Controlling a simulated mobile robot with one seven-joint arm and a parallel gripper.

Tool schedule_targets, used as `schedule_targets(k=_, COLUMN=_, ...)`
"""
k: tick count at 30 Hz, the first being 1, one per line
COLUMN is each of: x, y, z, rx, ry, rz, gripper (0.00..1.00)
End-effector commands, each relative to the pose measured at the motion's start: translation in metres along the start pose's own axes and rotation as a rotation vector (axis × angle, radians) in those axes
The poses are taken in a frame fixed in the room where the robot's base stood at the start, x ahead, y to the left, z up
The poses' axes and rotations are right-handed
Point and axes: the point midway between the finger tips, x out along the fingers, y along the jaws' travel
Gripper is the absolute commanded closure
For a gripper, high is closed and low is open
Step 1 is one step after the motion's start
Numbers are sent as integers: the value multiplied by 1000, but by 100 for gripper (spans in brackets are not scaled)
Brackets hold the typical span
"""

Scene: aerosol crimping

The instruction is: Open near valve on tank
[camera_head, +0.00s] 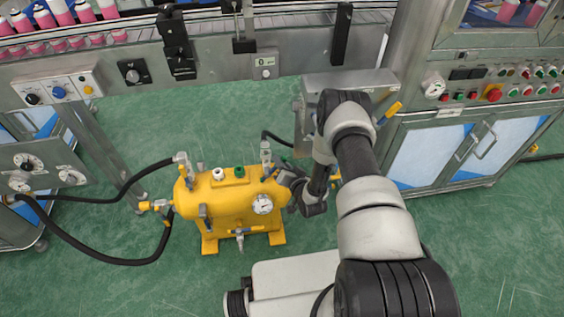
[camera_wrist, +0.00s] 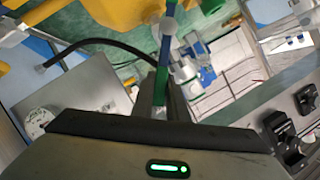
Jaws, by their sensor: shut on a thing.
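The yellow tank (camera_head: 228,200) stands on the green floor left of my arm, with a round gauge (camera_head: 262,204) on its right part. A grey valve (camera_head: 266,155) rises from the tank's top right. My gripper (camera_head: 286,178) is low at the tank's right end, close to this valve; its fingertips are hard to make out there. In the wrist view my gripper (camera_wrist: 162,98) is shut on a narrow blue-and-green valve handle (camera_wrist: 163,66). A pale round part (camera_wrist: 168,26) shows just above the handle. How the handle joins the valve is partly hidden.
Another valve (camera_head: 181,160) stands on the tank's top left. A black hose (camera_head: 125,187) runs left from the tank. A conveyor with pink bottles (camera_head: 60,45) spans the back, and a control cabinet (camera_head: 490,92) stands at right. Green floor (camera_head: 110,280) is free in front.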

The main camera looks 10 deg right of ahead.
Motion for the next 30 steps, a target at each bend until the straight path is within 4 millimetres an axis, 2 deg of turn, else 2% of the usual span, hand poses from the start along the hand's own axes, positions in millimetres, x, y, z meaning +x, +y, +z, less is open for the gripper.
schedule_targets(k=10, x=1, y=-2, z=0, rx=-1, ry=1, rz=-2, gripper=100)
schedule_targets(k=11, x=1, y=-2, z=0, rx=-1, ry=1, rz=-2, gripper=83)
schedule_targets(k=14, x=1, y=-1, z=0, rx=0, ry=1, rz=-2, gripper=68)
schedule_targets(k=23, x=-2, y=-1, z=0, rx=0, ry=0, rz=-1, gripper=68)
schedule_targets(k=26, x=-12, y=-1, z=-1, rx=0, ry=0, rz=0, gripper=68)
schedule_targets(k=30, x=-39, y=0, z=-2, rx=1, ry=-1, rz=4, gripper=68)
